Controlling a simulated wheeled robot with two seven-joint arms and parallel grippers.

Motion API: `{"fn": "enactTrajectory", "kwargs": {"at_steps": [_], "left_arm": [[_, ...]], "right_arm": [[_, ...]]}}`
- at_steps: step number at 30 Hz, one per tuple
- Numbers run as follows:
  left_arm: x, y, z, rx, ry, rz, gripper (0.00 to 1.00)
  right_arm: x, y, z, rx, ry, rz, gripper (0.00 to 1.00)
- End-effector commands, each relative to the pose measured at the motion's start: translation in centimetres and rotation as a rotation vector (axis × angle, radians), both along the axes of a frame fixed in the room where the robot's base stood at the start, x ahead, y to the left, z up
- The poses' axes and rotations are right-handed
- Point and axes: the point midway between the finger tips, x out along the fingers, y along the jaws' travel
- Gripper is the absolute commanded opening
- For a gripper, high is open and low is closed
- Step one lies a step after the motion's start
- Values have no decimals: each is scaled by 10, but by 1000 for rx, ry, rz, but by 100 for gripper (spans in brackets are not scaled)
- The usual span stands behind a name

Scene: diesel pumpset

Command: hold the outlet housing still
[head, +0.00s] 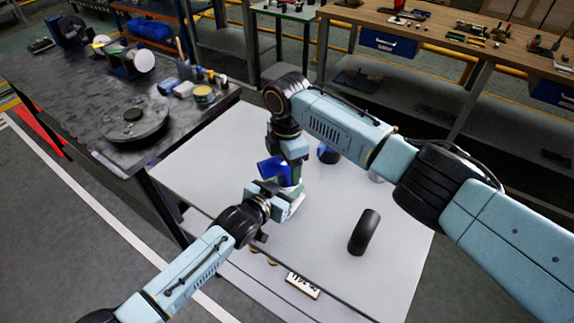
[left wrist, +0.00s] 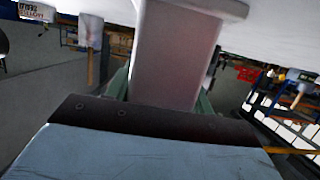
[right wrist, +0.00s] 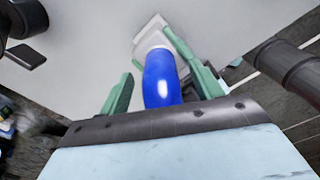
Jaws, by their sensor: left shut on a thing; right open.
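The outlet housing shows as a pale block (left wrist: 176,52) between the green fingers of my left gripper (left wrist: 165,85) in the left wrist view. That gripper is shut on it. In the head view my left gripper (head: 274,192) is low over the pale table, and hides much of the housing. A glossy blue rounded part (right wrist: 162,78) stands in front of a pale piece (right wrist: 150,35) in the right wrist view. My right gripper (right wrist: 148,56) is open, with a finger on either side of the blue part. In the head view my right gripper (head: 293,160) comes down from above.
The pale table (head: 345,280) has clear room at the front right. A second blue item (head: 328,154) is behind my right arm. A dark bench (head: 60,90) stands left.

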Motion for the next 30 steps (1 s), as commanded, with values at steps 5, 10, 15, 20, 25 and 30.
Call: {"fn": "enactTrajectory", "kwargs": {"at_steps": [5,10,15,20,25,30], "left_arm": [[1,0,1,-2,-2,0,11],[0,0,1,-2,-2,0,11],[1,0,1,-2,-2,0,11],[1,0,1,-2,-2,0,11],[0,0,1,-2,-2,0,11],[0,0,1,-2,-2,0,54]], "right_arm": [[1,0,32,3,-5,1,65],[1,0,70,3,-4,1,65],[1,0,98,1,-4,0,65],[0,0,111,0,-1,1,65],[0,0,114,0,0,1,65],[0,0,114,0,0,1,65]]}}
